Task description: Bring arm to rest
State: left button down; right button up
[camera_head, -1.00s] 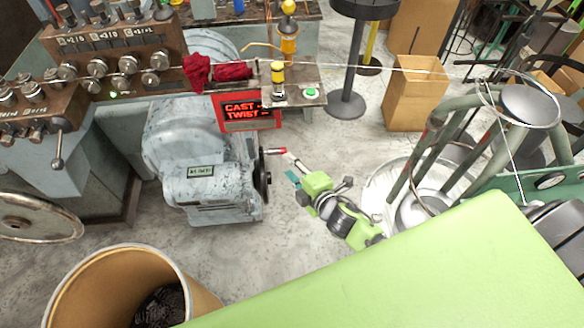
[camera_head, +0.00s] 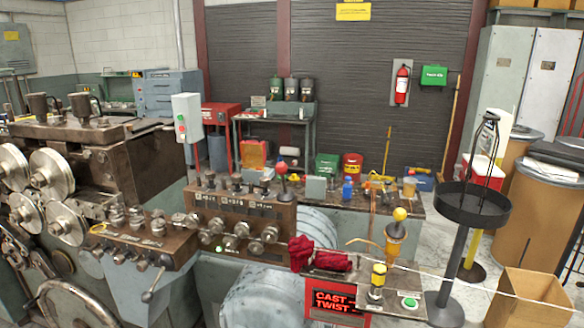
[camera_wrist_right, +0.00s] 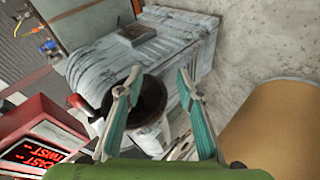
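My right gripper (camera_wrist_right: 159,85) shows in the right wrist view, with its two teal-padded fingers spread apart and nothing held between them. Past the fingers is the worn grey machine housing (camera_wrist_right: 150,52) with a dark handwheel (camera_wrist_right: 150,97). A red crank handle (camera_wrist_right: 76,101) shows just left of the left finger, and I cannot tell how far off it is. Neither of my arms shows in the head view, and my left gripper is not in view.
A red CAST TWIST display (camera_wrist_right: 38,150) is at the left of the wrist view and also in the head view (camera_head: 337,303). A brown drum (camera_wrist_right: 277,128) stands at the right of the wrist view. Bare floor (camera_wrist_right: 240,45) lies behind it.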

jog(key=s+d+f+m+g, duration=0.2)
jog(key=s+f+m+g, duration=0.35)
jog(key=s+f, duration=1.4)
jog(key=s+f+m+g, duration=0.2)
jog(key=s+f, duration=0.1)
jog(key=s, duration=0.6)
jog(key=s+a+f+m+g+b, duration=0.1)
jog(key=s+f+m+g, duration=0.1)
jog(key=s, duration=0.7)
jog(key=shift+s+a+f+m+h, duration=0.3)
jog(key=shift+s+f+m+h, duration=0.1)
jog(key=shift+f+m, duration=0.4)
